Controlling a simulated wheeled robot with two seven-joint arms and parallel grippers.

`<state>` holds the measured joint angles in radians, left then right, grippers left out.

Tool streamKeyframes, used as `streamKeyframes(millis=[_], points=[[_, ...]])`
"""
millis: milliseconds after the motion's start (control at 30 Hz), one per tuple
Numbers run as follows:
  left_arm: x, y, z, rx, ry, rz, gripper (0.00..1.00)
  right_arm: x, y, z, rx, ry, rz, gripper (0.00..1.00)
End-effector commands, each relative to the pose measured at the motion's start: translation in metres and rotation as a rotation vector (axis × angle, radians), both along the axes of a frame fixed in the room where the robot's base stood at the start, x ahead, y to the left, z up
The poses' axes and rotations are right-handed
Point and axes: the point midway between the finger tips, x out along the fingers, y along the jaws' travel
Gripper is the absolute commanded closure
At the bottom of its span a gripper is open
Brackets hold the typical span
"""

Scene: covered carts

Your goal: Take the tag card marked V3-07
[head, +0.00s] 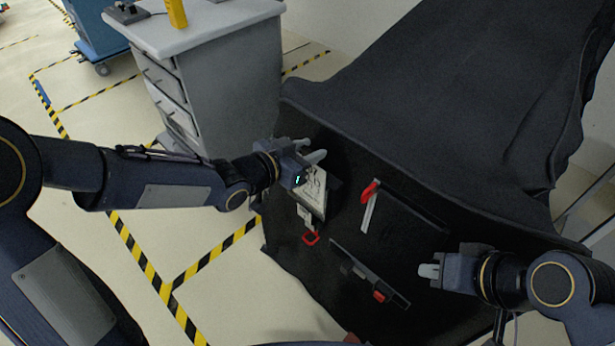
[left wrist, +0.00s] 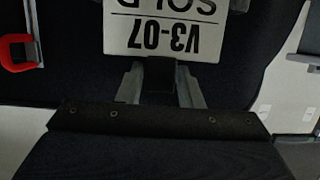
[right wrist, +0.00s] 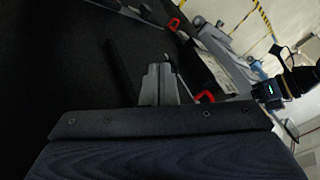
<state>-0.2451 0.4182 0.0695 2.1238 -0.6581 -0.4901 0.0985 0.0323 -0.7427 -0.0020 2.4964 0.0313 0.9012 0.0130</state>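The white tag card (left wrist: 165,30) shows upside-down black print, V3-07 with SOLD, in the left wrist view.
A black-covered cart (head: 440,100) fills the right. Its dark panel holds a red-ended metal bar (head: 369,208), a red loop (head: 311,239) and a dark strip with a red block (head: 379,296). A grey drawer cabinet (head: 215,80) stands behind my left arm.

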Motion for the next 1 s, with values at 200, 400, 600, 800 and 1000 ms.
streamKeyframes(millis=[200, 400, 600, 800, 1000], points=[[0.0, 0.0, 0.0, 0.0, 0.0, 0.0, 0.96, 0.0, 0.0, 0.0, 0.0, 0.0, 0.0, 1.0], [0.0, 0.0, 0.0, 0.0, 0.0, 0.0, 1.0, 0.0, 0.0, 0.0, 0.0, 0.0, 0.0, 1.0], [0.0, 0.0, 0.003, -0.001, -0.001, 0.0, 1.0, 0.0, 0.0, 0.001, 0.0, 0.0, 0.0, 1.0], [0.0, 0.0, 0.023, -0.003, -0.004, 0.0, 1.0, 0.0, 0.0, 0.006, 0.0, 0.0, 0.0, 1.0], [0.001, 0.001, 0.061, -0.002, -0.005, 0.001, 1.0, 0.0, 0.0, 0.018, 0.0, 0.0, 0.0, 1.0]])
